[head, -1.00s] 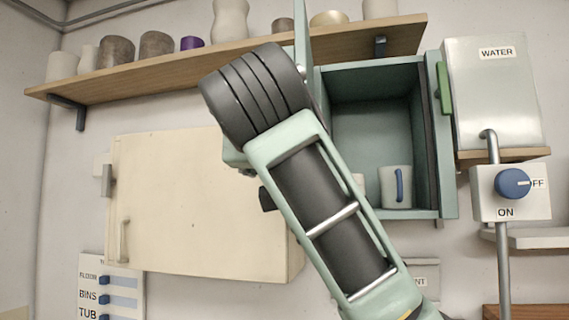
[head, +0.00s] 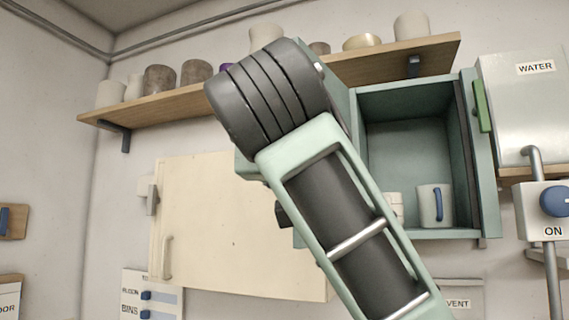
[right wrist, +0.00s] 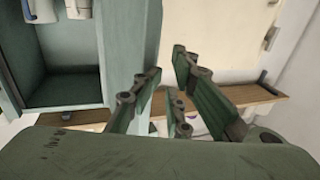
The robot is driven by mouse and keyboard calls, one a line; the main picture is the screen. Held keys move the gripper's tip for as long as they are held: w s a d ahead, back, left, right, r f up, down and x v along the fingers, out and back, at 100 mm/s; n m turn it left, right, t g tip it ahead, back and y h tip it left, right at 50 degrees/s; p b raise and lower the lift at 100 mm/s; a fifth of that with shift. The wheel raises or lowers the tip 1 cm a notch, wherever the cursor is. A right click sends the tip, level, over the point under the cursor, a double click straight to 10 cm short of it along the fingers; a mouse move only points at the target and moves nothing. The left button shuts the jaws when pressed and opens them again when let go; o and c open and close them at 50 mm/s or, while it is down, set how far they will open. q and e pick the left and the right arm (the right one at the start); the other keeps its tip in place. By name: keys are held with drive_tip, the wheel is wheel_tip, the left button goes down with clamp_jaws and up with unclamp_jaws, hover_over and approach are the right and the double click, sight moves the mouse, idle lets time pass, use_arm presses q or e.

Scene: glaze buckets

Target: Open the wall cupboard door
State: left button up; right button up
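The teal wall cupboard (head: 478,160) hangs below the shelf with its front open. Its door (head: 339,95) stands swung out at the left side, mostly hidden behind my right arm in the head view. In the right wrist view the door (right wrist: 130,45) is a broad teal panel beside the open cupboard (right wrist: 60,78). My right gripper (right wrist: 168,68) is open and empty, its fingers close to the door's edge; whether they touch it I cannot tell. In the head view the arm hides this gripper. My left gripper is not in view. A white mug (head: 427,206) with a blue handle stands inside.
A cream cupboard (head: 220,230) with a handle (head: 167,257) is on the wall at the left. A wooden shelf (head: 190,106) with several pots runs above. A water box (head: 525,105) and a blue knob (head: 556,202) are at the right.

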drive_tip(key=s+a, duration=0.2)
drive_tip(key=s, duration=0.7)
drive_tip(key=shift+s+a+r, duration=0.15)
drive_tip(key=shift+a+r, duration=0.15)
drive_tip(key=shift+r, duration=0.05)
drive_tip(key=shift+a, duration=0.1)
